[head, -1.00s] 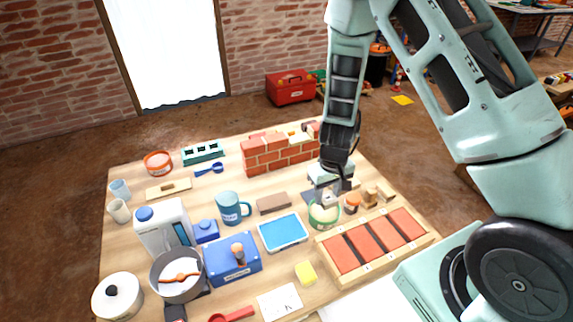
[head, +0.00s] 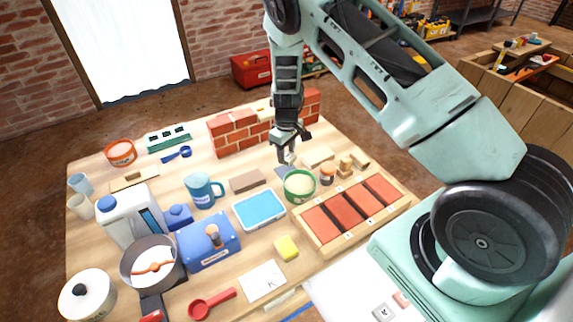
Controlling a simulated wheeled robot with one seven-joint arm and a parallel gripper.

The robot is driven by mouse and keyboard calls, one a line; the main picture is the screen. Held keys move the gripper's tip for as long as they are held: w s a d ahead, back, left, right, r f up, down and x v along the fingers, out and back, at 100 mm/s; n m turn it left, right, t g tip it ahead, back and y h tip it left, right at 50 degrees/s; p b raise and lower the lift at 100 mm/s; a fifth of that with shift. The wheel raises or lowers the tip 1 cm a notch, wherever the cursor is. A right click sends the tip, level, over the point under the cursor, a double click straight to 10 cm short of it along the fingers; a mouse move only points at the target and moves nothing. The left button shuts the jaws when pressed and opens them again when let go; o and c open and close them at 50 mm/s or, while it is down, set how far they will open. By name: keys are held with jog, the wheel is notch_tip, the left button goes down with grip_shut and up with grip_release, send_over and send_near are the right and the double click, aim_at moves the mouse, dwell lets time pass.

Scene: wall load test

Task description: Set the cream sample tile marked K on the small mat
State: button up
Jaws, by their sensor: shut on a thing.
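My gripper (head: 288,158) points down over the back right of the table, just behind the green-rimmed tub. It is shut on a small pale tile (head: 289,157); its face and any letter are too small to read.
A brick wall piece (head: 233,135) stands behind the gripper. A wooden tray of red tiles (head: 313,222) lies to the right front, a blue tray (head: 258,209) to the left front. Small wooden blocks (head: 345,165) and an orange-lidded jar (head: 327,174) stand close on the right.

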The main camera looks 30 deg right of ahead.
aim_at(286, 171)
jog(key=shift+f, duration=2.4)
jog(key=shift+f, duration=0.15)
jog(key=o, duration=0.9)
